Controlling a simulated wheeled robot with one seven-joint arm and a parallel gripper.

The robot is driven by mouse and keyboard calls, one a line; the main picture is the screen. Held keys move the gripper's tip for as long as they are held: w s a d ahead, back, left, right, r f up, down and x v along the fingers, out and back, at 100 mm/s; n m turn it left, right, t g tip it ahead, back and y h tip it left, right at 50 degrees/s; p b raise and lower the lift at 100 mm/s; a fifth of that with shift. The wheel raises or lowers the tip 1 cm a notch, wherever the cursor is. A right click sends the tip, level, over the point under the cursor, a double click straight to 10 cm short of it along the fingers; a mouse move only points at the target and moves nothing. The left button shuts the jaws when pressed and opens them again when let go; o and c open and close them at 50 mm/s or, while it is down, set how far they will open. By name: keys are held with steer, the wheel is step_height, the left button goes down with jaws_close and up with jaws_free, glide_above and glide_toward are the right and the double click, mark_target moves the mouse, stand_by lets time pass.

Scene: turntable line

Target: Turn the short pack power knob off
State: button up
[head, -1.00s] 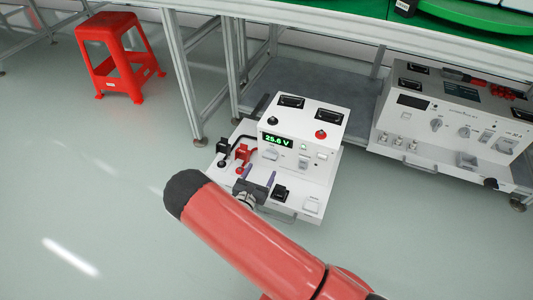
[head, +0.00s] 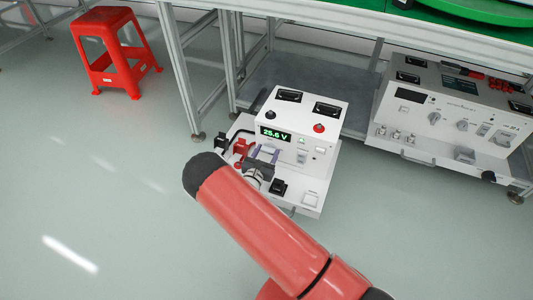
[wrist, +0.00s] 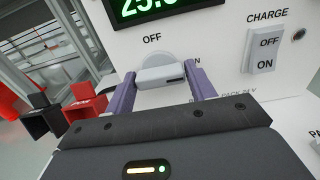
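The power knob (wrist: 160,72) is a grey dial with a bar handle on the white front panel, below the green display. In the wrist view the bar lies nearly level, with a dark mark toward its right end. OFF is printed above left of it and ON to its right. My gripper (wrist: 160,84) has its two purple fingers apart, one at each end of the bar. I cannot tell whether they touch it. In the head view my gripper (head: 264,152) is at the pack's front panel, where the knob is hard to make out.
The white pack (head: 318,154) shows 25.6 V and has a charge rocker switch (wrist: 263,50) right of the knob. Red (wrist: 88,101) and black (wrist: 42,118) connectors stand at the left. A larger unit (head: 455,112) is at right, a red stool (head: 112,50) at far left.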

steer(key=c, duration=0.5)
steer(key=shift+n, duration=0.3)
steer(key=n, duration=1.2)
steer(key=shift+p, duration=0.4)
steer(key=n, duration=0.5)
steer(key=shift+n, duration=0.3)
